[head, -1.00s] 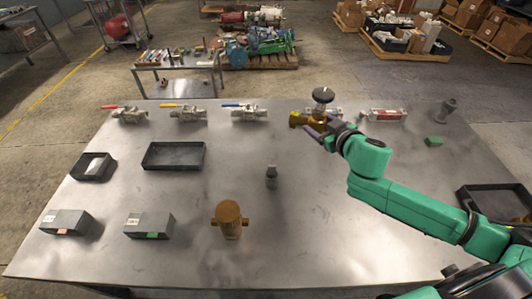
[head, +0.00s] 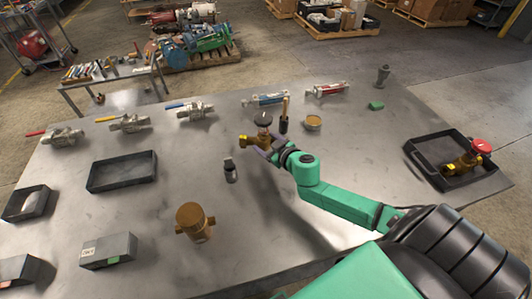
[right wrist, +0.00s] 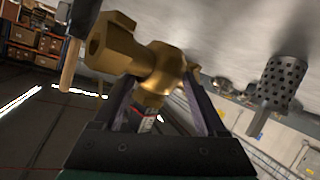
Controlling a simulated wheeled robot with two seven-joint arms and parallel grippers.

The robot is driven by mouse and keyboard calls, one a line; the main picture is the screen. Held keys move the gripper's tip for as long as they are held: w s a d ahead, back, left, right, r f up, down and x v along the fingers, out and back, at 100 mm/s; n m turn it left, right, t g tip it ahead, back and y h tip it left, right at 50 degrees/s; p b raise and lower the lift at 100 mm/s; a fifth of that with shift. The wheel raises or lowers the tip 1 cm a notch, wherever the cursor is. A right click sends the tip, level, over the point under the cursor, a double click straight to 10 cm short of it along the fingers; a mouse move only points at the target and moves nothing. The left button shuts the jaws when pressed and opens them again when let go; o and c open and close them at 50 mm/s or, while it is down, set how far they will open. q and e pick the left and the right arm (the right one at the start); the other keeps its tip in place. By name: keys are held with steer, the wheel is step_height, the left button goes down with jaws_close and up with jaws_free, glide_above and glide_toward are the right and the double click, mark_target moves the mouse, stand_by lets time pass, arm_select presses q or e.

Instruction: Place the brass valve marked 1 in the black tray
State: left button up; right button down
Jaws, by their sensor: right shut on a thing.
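My right gripper (head: 267,146) is shut on a brass valve (head: 252,144) with a black knob and holds it above the middle of the table. In the right wrist view the brass body (right wrist: 150,62) sits between the fingers; I cannot read a number on it. A black tray (head: 450,181) lies at the table's right side. A second brass valve (head: 466,161), with a red handwheel, is in that tray. Two other dark trays lie at the left, a wide one (head: 122,187) and a smaller one (head: 14,217). My left gripper is not in view.
A small grey bottle (head: 231,174) and a brass fitting (head: 192,224) stand left of my arm. A dark tool with a wooden handle (head: 284,118) and a brass cup (head: 312,123) stand behind the gripper. Lever valves line the far edge. The table before the right tray looks clear.

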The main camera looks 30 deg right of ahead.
mark_target(266, 150)
step_height(266, 150, down, 4)
steer(key=shift+w+a+r+b, duration=0.1)
steer(key=shift+b, duration=0.75)
steer(key=shift+c, duration=1.8)
jaws_free()
steer(key=shift+f, duration=0.2)
steer(key=o, duration=0.4)
steer(key=shift+r, duration=0.1)
steer(key=shift+c, duration=0.2)
